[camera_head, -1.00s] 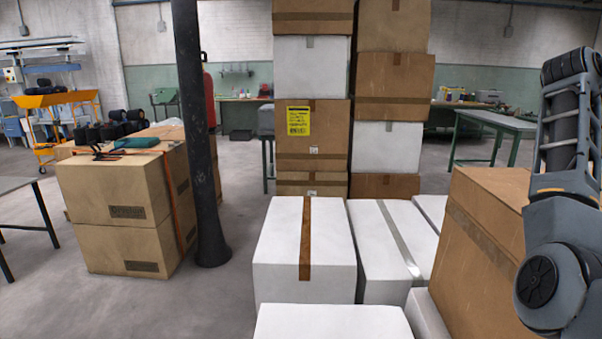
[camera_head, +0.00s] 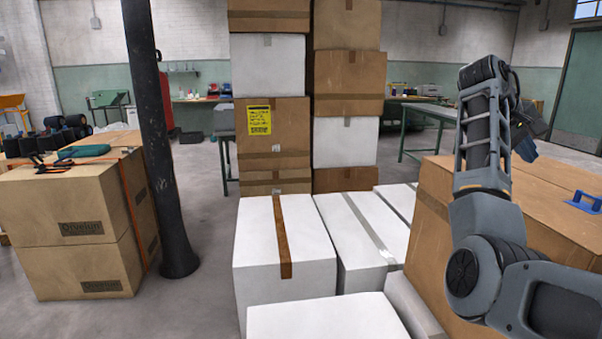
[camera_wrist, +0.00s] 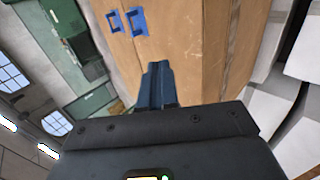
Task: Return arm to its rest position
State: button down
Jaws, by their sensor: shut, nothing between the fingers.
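My arm is raised and bent on the right side of the head view. My gripper (camera_head: 527,150) is at its far upper end, partly hidden by the wrist, above and apart from the large brown box (camera_head: 545,205). In the wrist view my gripper's fingers (camera_wrist: 158,70) lie together, shut with nothing between them. Brown box faces (camera_wrist: 190,50) show beyond the fingertips.
A blue handle-like piece (camera_head: 585,201) lies on the brown box. White boxes (camera_head: 262,262) stand left of my arm, before tall box stacks (camera_head: 290,152). A dark post (camera_head: 155,150) and strapped boxes (camera_head: 62,220) stand left; floor between is clear.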

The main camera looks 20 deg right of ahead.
jog(key=a+f+n+t+h, duration=0.1)
jog(key=a+f+n+t, duration=0.2)
jog(key=f, duration=0.9)
jog(key=a+f+n+t+h, duration=0.1)
jog(key=a+f+t, duration=0.2)
jog(key=a+f, duration=0.55)
jog(key=s+a+f+n+t+y, duration=0.1)
jog(key=s+a+f+t, duration=0.3)
jog(key=f, duration=0.3)
jog(key=s+a+f+n+t+y, duration=0.1)
jog(key=s+a+f, duration=0.4)
jog(key=a+f, duration=0.2)
jog(key=s+a+t+y, duration=0.4)
jog(key=s+a+y, duration=0.2)
jog(key=s+a, duration=1.1)
jog(key=s+a+r+m+t+y, duration=0.2)
jog(key=s+a+r, duration=0.5)
jog(key=s+r, duration=0.4)
jog(key=shift+s+r+m+y+p, duration=0.4)
jog(key=shift+s+m+y, duration=0.25)
jog(key=shift+s, duration=0.45)
